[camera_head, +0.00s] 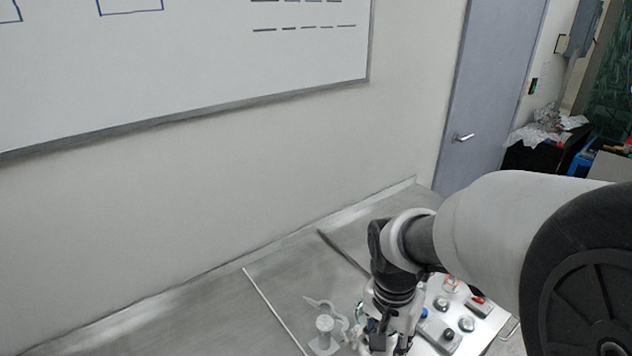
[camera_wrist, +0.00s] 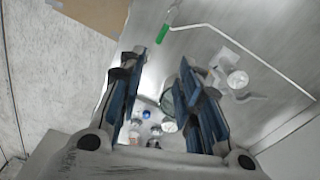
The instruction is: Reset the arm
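My gripper (camera_head: 385,338) hangs pointing down over the metal bench, at the end of my white arm that comes in from the right. In the wrist view its two blue-padded fingers (camera_wrist: 160,78) stand apart with a clear gap between them. I see nothing gripped. A dark-rimmed glass piece (camera_wrist: 170,98) shows behind the right finger and is partly hidden by it. The knobs of a panel show farther down between the fingers.
A metal panel (camera_head: 490,326) with several knobs lies right of my gripper. A white stand-like fixture (camera_head: 325,332) is close on its left. A bent thin rod (camera_wrist: 262,62) and a green-ended piece (camera_wrist: 163,33) lie on the bench. A wall with a whiteboard (camera_head: 200,70) rises behind.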

